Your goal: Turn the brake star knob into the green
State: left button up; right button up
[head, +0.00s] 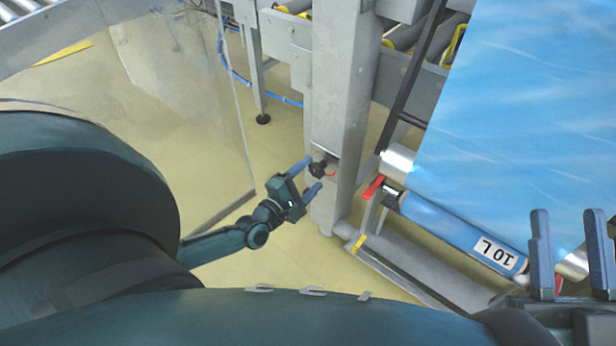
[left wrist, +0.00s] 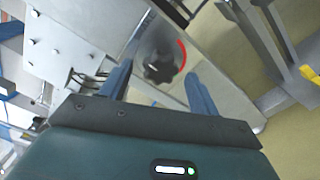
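The brake star knob (head: 318,168) is black and sits on the grey post of the machine. In the left wrist view the knob (left wrist: 160,66) shows a red arc (left wrist: 183,54) along its right side; no green is visible there. My left gripper (head: 305,176) is open in front of the knob. In the left wrist view its two blue fingers (left wrist: 160,92) stand apart, with the knob ahead between them; I cannot tell whether either touches it. My right gripper (head: 571,252) is open and empty at the lower right, far from the knob.
The grey post (head: 338,90) rises beside the knob. To its right are a blue film sheet (head: 510,110), a blue roll marked 10 L (head: 450,225) and a red lever (head: 374,187). A clear panel (head: 190,100) stands left of my left gripper. Open floor lies between.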

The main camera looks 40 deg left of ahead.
pick_arm(q)
jog(key=shift+s, duration=0.1)
jog(key=shift+s, duration=0.25)
jog(key=s+a+p, duration=0.1)
jog(key=s+p, duration=0.2)
jog(key=s, duration=0.9)
jog(key=shift+s+p, duration=0.25)
jog(key=shift+p, duration=0.1)
pick_arm(e)
jog(key=f+m+g+h, duration=0.1)
jog(key=f, duration=0.1)
jog(key=s+f+m+h, duration=0.1)
jog(key=f+h, duration=0.1)
jog(key=shift+s+a+m+g, duration=0.1)
jog(key=shift+a+m+g, duration=0.1)
jog(key=shift+m+g, duration=0.2)
